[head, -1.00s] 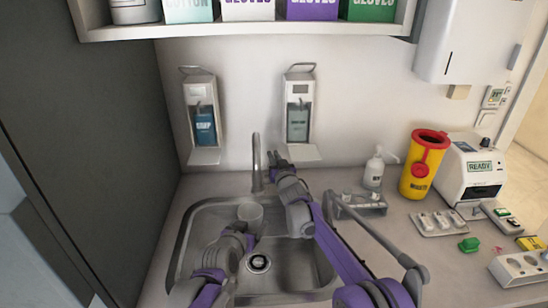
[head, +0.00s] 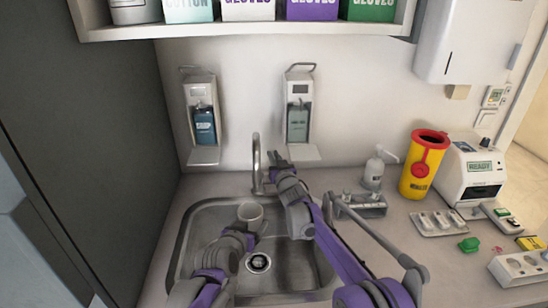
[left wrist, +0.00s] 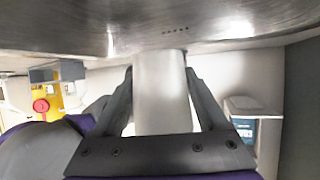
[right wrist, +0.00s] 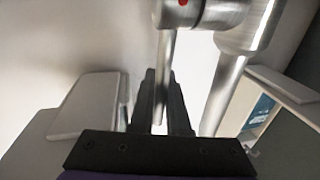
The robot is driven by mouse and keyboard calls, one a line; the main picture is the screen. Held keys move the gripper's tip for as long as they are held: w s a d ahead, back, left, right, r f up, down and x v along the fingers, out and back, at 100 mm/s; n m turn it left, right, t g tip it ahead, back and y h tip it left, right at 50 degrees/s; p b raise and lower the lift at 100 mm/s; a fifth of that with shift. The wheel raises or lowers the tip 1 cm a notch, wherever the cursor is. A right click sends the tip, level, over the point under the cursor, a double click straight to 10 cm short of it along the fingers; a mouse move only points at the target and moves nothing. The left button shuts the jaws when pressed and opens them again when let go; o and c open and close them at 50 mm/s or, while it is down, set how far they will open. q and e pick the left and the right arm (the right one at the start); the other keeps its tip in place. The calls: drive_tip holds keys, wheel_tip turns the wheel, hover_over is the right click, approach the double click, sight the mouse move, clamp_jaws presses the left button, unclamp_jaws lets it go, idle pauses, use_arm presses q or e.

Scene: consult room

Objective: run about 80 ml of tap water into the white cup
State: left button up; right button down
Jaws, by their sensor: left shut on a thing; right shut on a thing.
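The white cup (head: 250,214) is over the left part of the sink, below the tap (head: 256,160). My left gripper (head: 248,238) is shut on it. In the left wrist view the cup (left wrist: 162,92) sits between both fingers. My right gripper (head: 274,166) is beside the tap, to its right. In the right wrist view its fingers (right wrist: 160,100) are closed around the thin tap lever (right wrist: 166,70), with the thicker tap body (right wrist: 240,40) beside it. I see no clear water stream, and the cup's water level cannot be made out.
The steel sink (head: 185,240) has its drain (head: 258,263) below the cup. Two wall dispensers (head: 204,125) (head: 299,120) hang behind. A pump bottle (head: 374,170), a yellow sharps bin (head: 420,170) and a white device (head: 470,175) stand on the counter to the right.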

drive_tip(key=shift+s+r+n+t+y, duration=0.15)
drive_tip(key=shift+s+t+y, duration=0.1)
drive_tip(key=shift+s+t, duration=0.35)
drive_tip(key=shift+s+r+n+t+y, duration=0.15)
drive_tip(key=shift+s+t+y, duration=0.15)
drive_tip(key=shift+t, duration=0.4)
drive_tip(key=shift+f, duration=0.1)
drive_tip(key=c, duration=0.9)
unclamp_jaws()
drive_tip(key=v, duration=1.2)
drive_tip(key=shift+s, duration=0.1)
